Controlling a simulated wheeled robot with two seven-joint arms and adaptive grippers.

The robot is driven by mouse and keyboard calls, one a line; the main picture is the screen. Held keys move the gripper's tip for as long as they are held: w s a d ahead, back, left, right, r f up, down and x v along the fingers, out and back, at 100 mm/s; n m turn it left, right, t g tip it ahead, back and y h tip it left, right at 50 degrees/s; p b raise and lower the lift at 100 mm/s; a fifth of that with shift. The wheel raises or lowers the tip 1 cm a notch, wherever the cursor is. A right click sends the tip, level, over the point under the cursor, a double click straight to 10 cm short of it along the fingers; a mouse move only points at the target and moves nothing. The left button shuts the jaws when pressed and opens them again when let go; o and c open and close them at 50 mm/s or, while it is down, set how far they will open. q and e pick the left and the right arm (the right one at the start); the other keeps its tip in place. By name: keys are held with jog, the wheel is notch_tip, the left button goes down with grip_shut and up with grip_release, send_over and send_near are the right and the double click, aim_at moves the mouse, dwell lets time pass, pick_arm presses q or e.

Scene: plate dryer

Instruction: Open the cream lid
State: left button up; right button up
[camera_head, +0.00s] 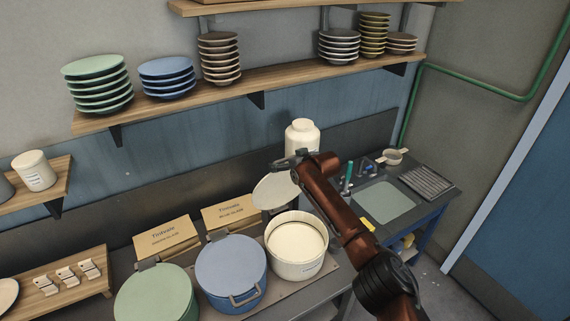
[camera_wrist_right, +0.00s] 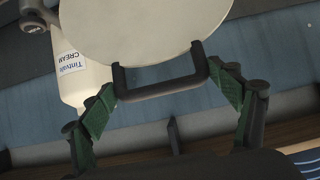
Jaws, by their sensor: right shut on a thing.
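The cream lid (camera_head: 275,190) is tilted up steeply at the back left of the cream pot (camera_head: 297,268), whose mouth is uncovered and shows pale contents. My right gripper (camera_head: 288,163) is at the lid's upper edge. In the right wrist view, the lid (camera_wrist_right: 145,28) fills the top, and its dark handle (camera_wrist_right: 160,88) lies between the green-padded fingers of my right gripper, which is shut on it. The arm hides part of the scene behind it. My left gripper is not in view.
A green-lidded pot (camera_head: 153,295) and a blue-lidded pot (camera_head: 231,268) stand left of the cream pot. Two cardboard boxes are behind them. A cream jar (camera_head: 302,136) stands behind my gripper. Plate stacks line the wall shelf (camera_head: 240,98).

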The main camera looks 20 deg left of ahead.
dwell(0.3)
jog(key=o, duration=1.4)
jog(key=shift+d, duration=0.1)
jog(key=shift+s+r, duration=0.1)
jog(key=v, duration=1.1)
jog(key=shift+d, duration=0.35)
jog(key=shift+s+r, duration=0.1)
